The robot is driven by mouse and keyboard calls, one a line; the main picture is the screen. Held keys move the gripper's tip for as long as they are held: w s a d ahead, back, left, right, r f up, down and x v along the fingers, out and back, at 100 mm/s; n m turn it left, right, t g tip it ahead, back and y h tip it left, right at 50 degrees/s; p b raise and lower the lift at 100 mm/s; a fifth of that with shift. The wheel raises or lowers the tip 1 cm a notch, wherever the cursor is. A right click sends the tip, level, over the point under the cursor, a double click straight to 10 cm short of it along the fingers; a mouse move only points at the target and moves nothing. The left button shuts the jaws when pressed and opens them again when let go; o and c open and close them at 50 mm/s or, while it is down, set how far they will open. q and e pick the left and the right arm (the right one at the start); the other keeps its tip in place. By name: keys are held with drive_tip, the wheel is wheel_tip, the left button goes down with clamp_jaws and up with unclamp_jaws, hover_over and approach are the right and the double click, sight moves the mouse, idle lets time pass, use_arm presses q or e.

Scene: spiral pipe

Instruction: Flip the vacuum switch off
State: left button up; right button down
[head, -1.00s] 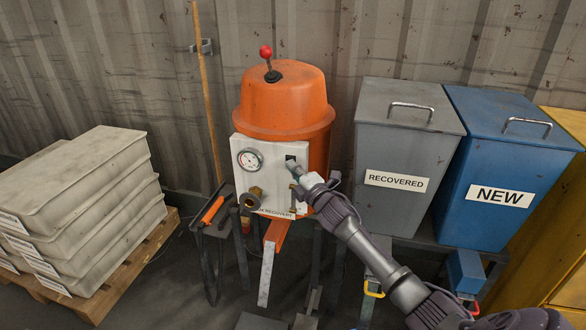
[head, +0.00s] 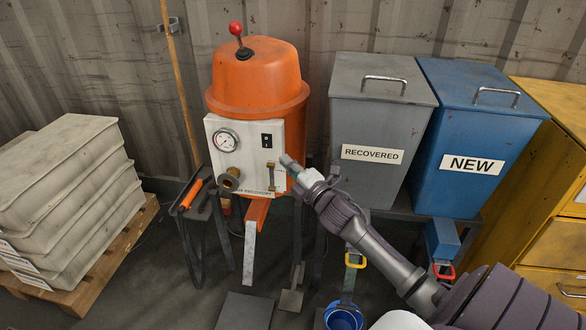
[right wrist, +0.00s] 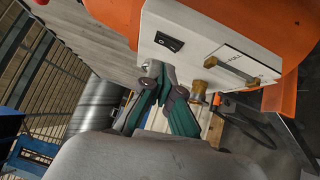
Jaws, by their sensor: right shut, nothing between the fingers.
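The orange vacuum recovery machine (head: 262,78) stands at the middle of the head view. Its white panel (head: 240,155) carries a gauge (head: 226,140), a brass fitting (head: 229,179) and a black rocker switch (head: 266,140). The switch also shows in the right wrist view (right wrist: 169,42). My right gripper (head: 286,160) is shut and empty, beside the panel's right edge, below and to the right of the switch and apart from it. In the right wrist view my right gripper (right wrist: 152,72) is just below the switch. My left gripper is not in view.
A grey RECOVERED bin (head: 376,112) and a blue NEW bin (head: 468,125) stand right of the machine. A yellow cabinet (head: 545,225) is at the far right. Stacked grey blocks (head: 70,195) lie on a pallet at left. A red-knobbed lever (head: 238,36) tops the machine.

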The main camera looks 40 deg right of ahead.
drive_tip(key=shift+s+a+f, duration=0.1)
drive_tip(key=shift+s+a, duration=0.05)
drive_tip(key=shift+s, duration=1.2)
